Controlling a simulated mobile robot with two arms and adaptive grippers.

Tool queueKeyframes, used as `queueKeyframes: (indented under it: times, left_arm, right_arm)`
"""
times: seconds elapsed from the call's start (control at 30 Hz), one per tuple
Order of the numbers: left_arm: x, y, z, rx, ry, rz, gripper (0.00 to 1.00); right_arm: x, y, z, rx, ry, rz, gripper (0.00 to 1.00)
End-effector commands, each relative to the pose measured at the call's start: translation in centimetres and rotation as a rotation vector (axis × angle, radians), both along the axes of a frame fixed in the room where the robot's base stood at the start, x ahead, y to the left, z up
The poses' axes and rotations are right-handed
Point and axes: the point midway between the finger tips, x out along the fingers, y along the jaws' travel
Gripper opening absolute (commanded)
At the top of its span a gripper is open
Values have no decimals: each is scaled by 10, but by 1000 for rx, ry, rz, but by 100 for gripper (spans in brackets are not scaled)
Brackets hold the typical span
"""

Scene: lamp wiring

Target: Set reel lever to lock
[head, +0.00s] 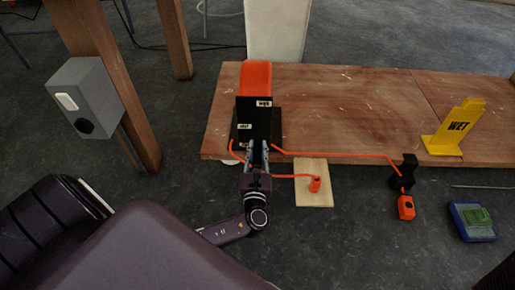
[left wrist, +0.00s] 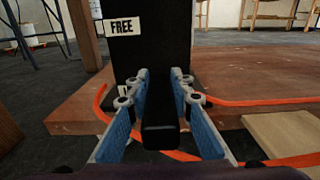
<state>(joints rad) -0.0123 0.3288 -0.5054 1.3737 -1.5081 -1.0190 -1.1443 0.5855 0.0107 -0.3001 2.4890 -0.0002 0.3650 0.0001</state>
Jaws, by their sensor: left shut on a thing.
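The cable reel is a black housing (head: 258,120) with an orange back part (head: 256,78), on the wooden bench. It carries two small white labels. In the left wrist view the upper label (left wrist: 122,27) reads FREE. Another pale label low on the housing is mostly hidden by a finger. My left gripper (head: 257,160) is at the front of the housing. In the left wrist view its blue-padded fingers (left wrist: 160,120) are shut on the black reel lever (left wrist: 160,135), which points toward the camera. My right gripper is not in view.
An orange cable (head: 335,154) runs from the reel along the bench edge (head: 480,110) to a black clamp (head: 404,170) and an orange connector (head: 406,207). A grey box (head: 88,95) hangs left.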

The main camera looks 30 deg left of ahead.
Motion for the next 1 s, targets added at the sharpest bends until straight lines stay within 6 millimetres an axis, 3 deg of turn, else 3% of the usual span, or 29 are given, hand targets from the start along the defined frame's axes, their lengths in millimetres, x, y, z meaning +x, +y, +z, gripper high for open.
queueKeyframes:
  times: [0.07,0.1,0.23,0.63,1.0]
  left_arm:
    - [-1,0,-5,-4,10,-2,0]
    - [-1,0,-5,-4,10,-2,25]
    - [-1,0,-4,-2,8,-1,39]
    - [0,0,4,-3,4,0,39]
    - [-1,0,61,-5,3,-1,39]
  right_arm:
    - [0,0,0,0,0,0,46]
    - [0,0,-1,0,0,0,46]
    - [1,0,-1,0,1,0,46]
    - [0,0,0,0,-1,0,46]
    - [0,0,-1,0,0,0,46]
